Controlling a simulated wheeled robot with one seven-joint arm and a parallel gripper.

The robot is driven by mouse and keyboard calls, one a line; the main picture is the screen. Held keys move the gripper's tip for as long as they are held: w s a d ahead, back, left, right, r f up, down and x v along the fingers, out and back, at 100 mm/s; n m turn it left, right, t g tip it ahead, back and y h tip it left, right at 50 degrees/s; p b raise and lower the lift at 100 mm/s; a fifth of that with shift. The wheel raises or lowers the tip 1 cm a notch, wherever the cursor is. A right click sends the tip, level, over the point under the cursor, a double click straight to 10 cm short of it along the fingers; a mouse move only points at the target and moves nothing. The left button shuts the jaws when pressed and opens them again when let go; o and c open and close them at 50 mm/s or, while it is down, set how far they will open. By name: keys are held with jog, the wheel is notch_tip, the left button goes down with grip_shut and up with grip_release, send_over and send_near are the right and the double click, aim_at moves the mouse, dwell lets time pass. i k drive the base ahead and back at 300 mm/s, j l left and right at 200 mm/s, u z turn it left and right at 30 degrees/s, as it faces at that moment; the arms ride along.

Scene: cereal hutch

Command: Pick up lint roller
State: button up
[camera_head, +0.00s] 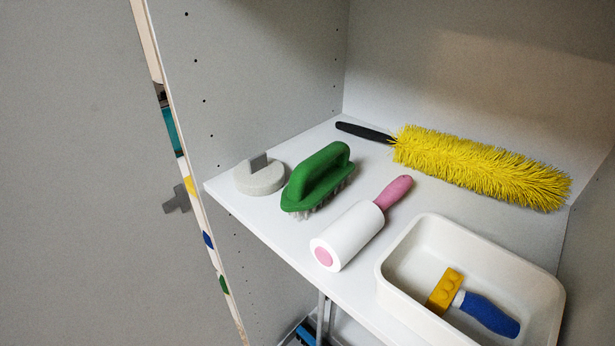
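The lint roller (349,234) lies on the white shelf (240,210), near its front edge. It has a white roll with a pink end cap facing the front left and a pink handle (394,191) pointing to the back right. Nothing covers it. It lies between the green brush and the white tray, apart from the tray. My gripper is not in view.
A green brush (318,176) and a round grey-white scrubber (259,177) are to the left. A yellow duster (480,167) lies behind. A white tray (432,222) at right holds a blue-handled yellow tool (487,314). Cabinet walls and an open door edge (190,180) bound the shelf.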

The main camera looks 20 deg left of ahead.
aim_at(336, 245)
jog(key=u, duration=0.55)
jog(key=i+l+u, duration=0.45)
jog(key=k+j, duration=0.15)
jog(key=j, duration=0.2)
jog(key=i+l, duration=0.2)
jog(key=l, duration=0.15)
